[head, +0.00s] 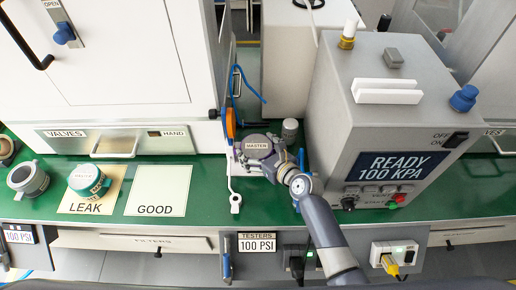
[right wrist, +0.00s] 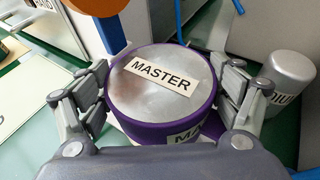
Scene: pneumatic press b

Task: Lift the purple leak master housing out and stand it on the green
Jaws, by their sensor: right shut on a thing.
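The purple leak master housing (head: 257,144) has a grey metal lid with a MASTER label. It sits left of the tester, beside a white upright fixture (head: 234,165). My right gripper (head: 262,157) is shut on the housing. In the right wrist view the purple housing (right wrist: 162,82) is upright between both fingers, one on each side. Its underside is hidden, so I cannot tell whether it rests on anything. The green bench top (head: 208,170) shows around it. My left gripper is not in view.
A grey tester (head: 400,120) reading READY 100 KPA stands right. A small grey cylinder (head: 290,130) is close to the gripper. On the left are a LEAK mat (head: 88,208) bearing a teal-banded housing (head: 88,180), a bare GOOD mat (head: 160,185) and a grey housing (head: 28,178).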

